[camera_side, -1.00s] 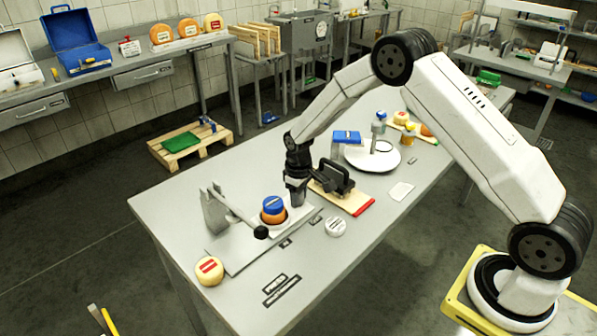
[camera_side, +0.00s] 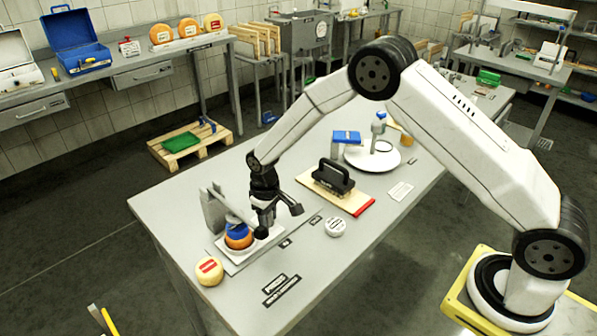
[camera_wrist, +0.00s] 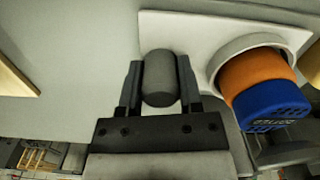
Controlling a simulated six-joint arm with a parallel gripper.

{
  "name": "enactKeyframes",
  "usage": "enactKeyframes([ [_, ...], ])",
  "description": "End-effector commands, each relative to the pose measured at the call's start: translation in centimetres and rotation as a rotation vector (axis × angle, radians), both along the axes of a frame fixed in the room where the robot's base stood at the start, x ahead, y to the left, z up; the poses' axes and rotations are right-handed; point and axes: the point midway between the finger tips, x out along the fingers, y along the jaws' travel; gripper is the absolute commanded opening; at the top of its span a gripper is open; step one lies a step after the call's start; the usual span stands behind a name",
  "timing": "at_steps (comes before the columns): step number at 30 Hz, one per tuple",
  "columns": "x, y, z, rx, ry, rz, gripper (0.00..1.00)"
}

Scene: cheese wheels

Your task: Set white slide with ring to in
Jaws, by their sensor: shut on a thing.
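The white slide with ring (camera_side: 273,236) lies flat on a grey base plate at the near left of the table. Its white ring (camera_wrist: 222,56) stands around an orange cheese (camera_side: 240,241) with a blue cap (camera_side: 237,229) on top. The cheese sits close to the grey press post (camera_side: 212,211). My gripper (camera_wrist: 160,82) is shut on a grey upright knob (camera_wrist: 160,78) at the slide's end, one finger on each side.
A cheese with a red label (camera_side: 209,270) lies near the table's left edge. A white round tin (camera_side: 336,227) and a board (camera_side: 352,198) with a dark handled block (camera_side: 333,176) are to the right.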

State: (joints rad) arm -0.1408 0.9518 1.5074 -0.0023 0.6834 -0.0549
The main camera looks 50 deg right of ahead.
Motion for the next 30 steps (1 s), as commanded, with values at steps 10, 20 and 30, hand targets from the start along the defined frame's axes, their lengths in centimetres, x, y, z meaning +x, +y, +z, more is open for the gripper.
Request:
enactKeyframes([
  [10,0.1,0.8,0.1,0.005,-0.005,0.001,0.49],
  [20,0.0,0.5,0.0,0.003,-0.003,0.0,0.81],
  [30,0.1,0.4,1.3,0.003,-0.004,0.0,0.81],
])
